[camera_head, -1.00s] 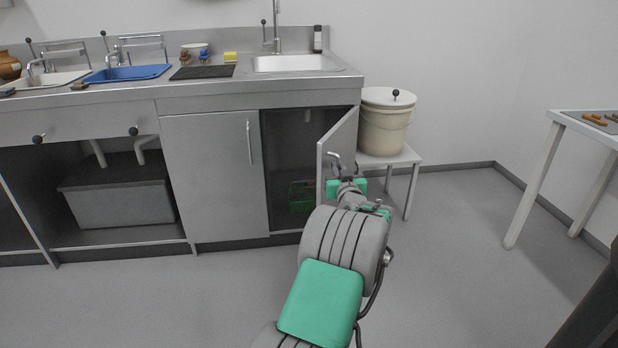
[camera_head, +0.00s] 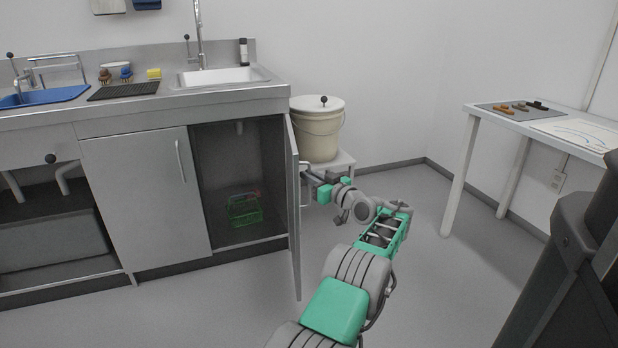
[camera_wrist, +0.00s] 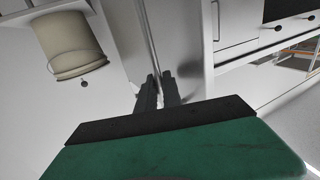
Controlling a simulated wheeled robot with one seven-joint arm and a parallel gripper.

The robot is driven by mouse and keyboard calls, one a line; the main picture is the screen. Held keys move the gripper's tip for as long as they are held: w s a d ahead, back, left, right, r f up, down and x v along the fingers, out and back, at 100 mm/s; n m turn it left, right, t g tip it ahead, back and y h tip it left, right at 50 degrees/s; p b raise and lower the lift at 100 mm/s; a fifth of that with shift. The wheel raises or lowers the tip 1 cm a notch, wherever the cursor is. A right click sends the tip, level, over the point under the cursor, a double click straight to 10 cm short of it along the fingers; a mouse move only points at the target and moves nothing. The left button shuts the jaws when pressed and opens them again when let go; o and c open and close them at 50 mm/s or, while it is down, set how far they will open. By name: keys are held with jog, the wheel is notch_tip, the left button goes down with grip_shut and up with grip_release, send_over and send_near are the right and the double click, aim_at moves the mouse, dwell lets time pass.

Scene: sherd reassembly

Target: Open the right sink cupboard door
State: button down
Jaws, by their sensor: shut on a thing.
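The right sink cupboard door (camera_head: 293,225) stands swung out from the steel sink unit and shows nearly edge-on in the head view. Its bar handle (camera_head: 305,192) is on the face turned right. My gripper (camera_head: 311,178) is at this handle, on the right side of the door, and is shut on it; the arm reaches in from the lower right. In the wrist view the two dark fingers (camera_wrist: 160,92) are close together near the door's surface, and their exact hold on the bar is hard to make out. The cupboard interior (camera_head: 215,165) is exposed.
A green basket (camera_head: 244,210) stands inside the cupboard. The shut left door (camera_head: 145,195) is beside the opening. A lidded cream bucket (camera_head: 316,132) stands on a white stool (camera_head: 345,160) behind the door. A white table (camera_head: 465,115) is at the right. Floor in front is clear.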

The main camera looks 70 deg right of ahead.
jog(key=shift+r, duration=0.1)
jog(key=c, duration=1.8)
grip_release()
jog(key=shift+d, duration=0.1)
jog(key=p+v, duration=0.2)
jog(key=v, duration=0.5)
jog(key=shift+p, duration=0.35)
jog(key=shift+s+a, duration=0.25)
jog(key=shift+s, duration=0.05)
